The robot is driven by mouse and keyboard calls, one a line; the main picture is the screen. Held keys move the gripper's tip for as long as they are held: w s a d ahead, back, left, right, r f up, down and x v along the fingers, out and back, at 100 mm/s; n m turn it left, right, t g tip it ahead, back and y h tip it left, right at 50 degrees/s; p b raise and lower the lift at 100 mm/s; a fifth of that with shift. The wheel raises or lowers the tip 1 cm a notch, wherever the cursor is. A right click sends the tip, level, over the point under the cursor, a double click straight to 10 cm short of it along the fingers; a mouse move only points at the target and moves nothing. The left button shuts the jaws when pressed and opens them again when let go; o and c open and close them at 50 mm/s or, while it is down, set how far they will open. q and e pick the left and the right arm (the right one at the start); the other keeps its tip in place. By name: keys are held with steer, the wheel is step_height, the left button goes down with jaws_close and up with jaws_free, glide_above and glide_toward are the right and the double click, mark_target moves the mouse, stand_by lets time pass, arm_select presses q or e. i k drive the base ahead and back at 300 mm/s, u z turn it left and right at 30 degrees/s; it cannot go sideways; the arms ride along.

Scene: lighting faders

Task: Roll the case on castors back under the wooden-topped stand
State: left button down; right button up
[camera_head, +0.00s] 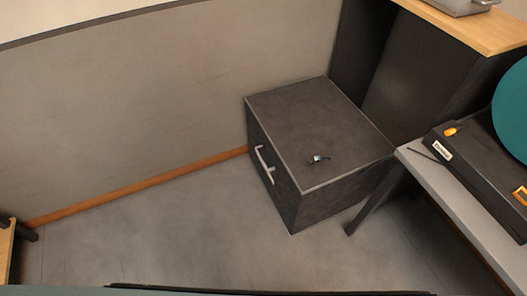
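The case (312,128) is a dark grey box with a pale handle (264,164) on its left-facing side. It stands on the floor against the wall, in the middle of the view. A small dark and silver item (318,159) lies on its top. Its castors are hidden. The wooden-topped stand (485,32) is at the upper right, with dark panels below its top. The case is in front of these panels and looks mostly clear of the wooden top. Neither of my grippers is in view.
A grey table (438,187) with a dark leg (374,204) stands right of the case, close to its right corner. It bears a black device (470,165) and a teal disc (513,110). A wooden-topped piece (5,250) shows at lower left. The floor (165,230) left of the case is clear.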

mark_target(289, 126)
steer(key=z, duration=0.55)
steer(key=i, duration=1.05)
steer(key=u, duration=0.15)
